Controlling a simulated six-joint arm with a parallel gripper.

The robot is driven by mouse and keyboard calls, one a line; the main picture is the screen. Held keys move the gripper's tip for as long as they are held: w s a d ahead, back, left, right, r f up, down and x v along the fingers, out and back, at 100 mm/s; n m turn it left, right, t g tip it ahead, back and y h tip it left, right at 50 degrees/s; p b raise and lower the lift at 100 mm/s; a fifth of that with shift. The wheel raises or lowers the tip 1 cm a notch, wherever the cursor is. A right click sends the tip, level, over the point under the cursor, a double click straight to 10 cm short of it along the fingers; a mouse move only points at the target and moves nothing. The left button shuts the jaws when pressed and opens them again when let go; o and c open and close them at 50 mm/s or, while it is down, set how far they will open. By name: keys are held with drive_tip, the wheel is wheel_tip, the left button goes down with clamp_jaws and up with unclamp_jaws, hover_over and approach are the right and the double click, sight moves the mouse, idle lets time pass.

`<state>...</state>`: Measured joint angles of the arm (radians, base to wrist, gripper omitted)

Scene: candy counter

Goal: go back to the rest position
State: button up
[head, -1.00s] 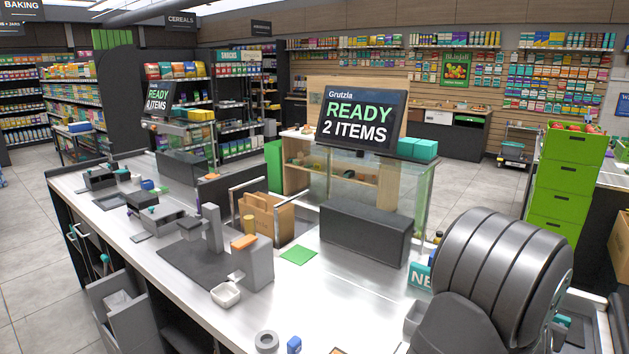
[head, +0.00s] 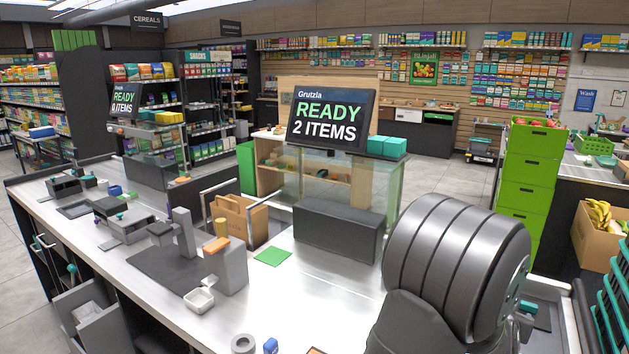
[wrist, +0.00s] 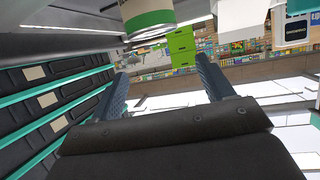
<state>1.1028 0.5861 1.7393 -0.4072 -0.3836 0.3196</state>
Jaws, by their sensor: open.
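My gripper (wrist: 161,66) shows in the wrist view with its two dark fingers spread apart. Nothing is between the fingers. In the head view the dark, ribbed bulk of my arm fills the lower right, and the gripper itself cannot be made out there. The counter (head: 285,310) lies below and to the left of the arm, its pale top mostly bare near the arm.
A white and green cylinder (wrist: 148,16) is close beyond the fingers. Shelves with teal edges (wrist: 60,115) line the wrist view's left. A black box (head: 338,232) and display screen (head: 330,119) stand beside the arm. Green crates (head: 528,185) and a banana box (head: 597,240) stand right.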

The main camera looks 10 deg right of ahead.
drive_tip(key=x, duration=0.6)
drive_tip(key=shift+a, duration=0.1)
drive_tip(key=shift+f, duration=0.8)
wheel_tip(320, 180, up, 6)
drive_tip(key=shift+r, duration=0.1)
drive_tip(key=s+r, duration=0.7)
drive_tip(key=s, duration=0.5)
drive_tip(key=w+a+r+n+t+y, duration=0.1)
drive_tip(key=w+a+n+t+y, duration=0.1)
drive_tip(key=w+a, duration=1)
drive_tip(key=w, duration=0.4)
drive_tip(key=shift+r+n, duration=0.2)
drive_tip(key=shift+n, duration=0.1)
